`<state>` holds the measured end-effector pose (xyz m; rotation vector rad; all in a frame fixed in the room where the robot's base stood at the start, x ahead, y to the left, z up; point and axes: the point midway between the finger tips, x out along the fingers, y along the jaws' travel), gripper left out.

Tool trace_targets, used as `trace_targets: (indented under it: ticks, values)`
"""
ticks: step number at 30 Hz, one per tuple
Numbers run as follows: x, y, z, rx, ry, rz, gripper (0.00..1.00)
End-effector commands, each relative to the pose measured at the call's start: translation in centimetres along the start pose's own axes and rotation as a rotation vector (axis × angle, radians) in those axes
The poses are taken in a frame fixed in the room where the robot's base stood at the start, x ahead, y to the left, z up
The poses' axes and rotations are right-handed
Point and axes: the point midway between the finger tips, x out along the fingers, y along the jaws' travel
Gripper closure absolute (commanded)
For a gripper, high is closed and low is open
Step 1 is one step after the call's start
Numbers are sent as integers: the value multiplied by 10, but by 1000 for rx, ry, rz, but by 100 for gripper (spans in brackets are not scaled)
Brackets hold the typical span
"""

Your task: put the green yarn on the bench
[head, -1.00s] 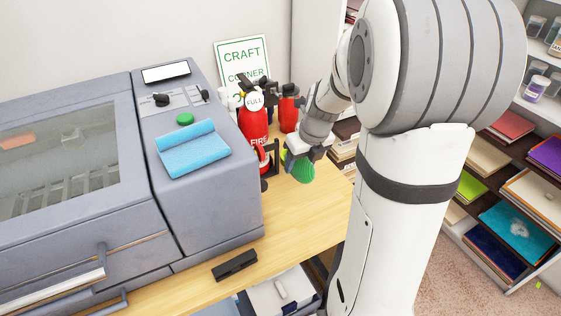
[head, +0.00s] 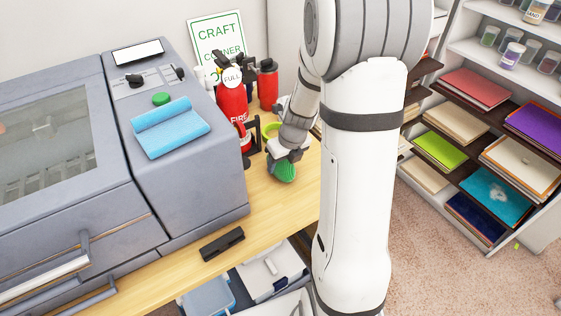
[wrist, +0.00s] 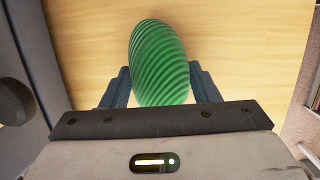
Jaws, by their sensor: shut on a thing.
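The green yarn (head: 285,173) is an oval ball with ridged strands. My gripper (head: 284,161) is shut on it over the wooden bench (head: 262,204), to the right of the grey machine. In the wrist view the yarn (wrist: 158,62) sits between the two dark fingers of my gripper (wrist: 160,88), with the pale wood of the bench (wrist: 235,40) behind it. I cannot tell whether the yarn touches the bench top. My gripper hides part of the yarn in the head view.
A grey machine (head: 190,190) with a blue cloth (head: 170,127) on it fills the left. A red fire extinguisher (head: 232,105) and a red bottle (head: 267,84) stand behind my gripper. A black object (head: 222,244) lies near the bench's front edge. Bench between is clear.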

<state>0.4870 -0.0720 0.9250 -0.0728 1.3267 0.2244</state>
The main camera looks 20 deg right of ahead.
Motion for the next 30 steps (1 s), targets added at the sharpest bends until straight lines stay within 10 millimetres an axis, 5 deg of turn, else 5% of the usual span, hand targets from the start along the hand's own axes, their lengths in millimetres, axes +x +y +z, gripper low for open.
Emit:
trace_targets:
  ticks: [9, 19, 30]
  values:
    - [1, 0, 0, -1, 0, 0, 22]
    - [-6, 1, 1, -1, -1, 0, 22]
    - [-78, 1, 2, -2, -4, -2, 22]
